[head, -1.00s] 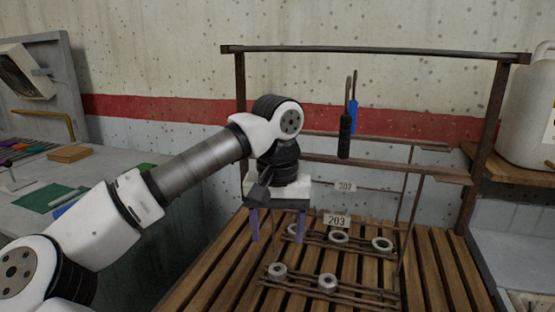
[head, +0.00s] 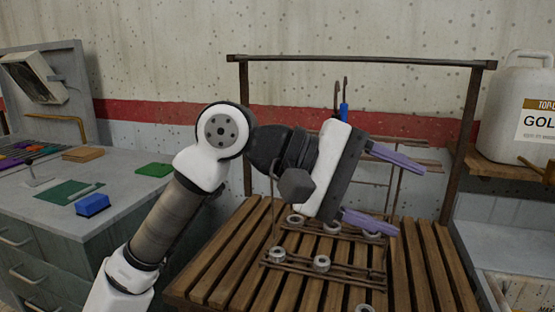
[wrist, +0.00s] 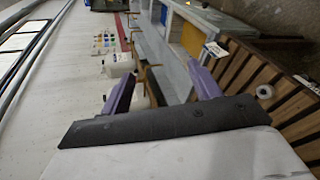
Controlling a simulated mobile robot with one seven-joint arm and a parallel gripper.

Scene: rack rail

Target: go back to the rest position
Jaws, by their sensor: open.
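My gripper (head: 384,184) is raised above the slatted wooden bench (head: 225,262) in the head view, tilted so that its purple fingers point to the right. The fingers are wide apart with nothing between them. In the wrist view the two purple fingers (wrist: 162,90) also stand apart and empty. My arm reaches up from the bottom left and bends at the top. The gripper body hides part of the metal rack and the hanging tools behind it.
Several grey rings (head: 321,263) sit on low rails on the bench. A metal frame (head: 360,60) stands around its back. A blue-handled tool (head: 344,110) hangs there. A white jug (head: 514,110) is at the right. A grey workbench (head: 130,200) with a blue block (head: 92,205) is at the left.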

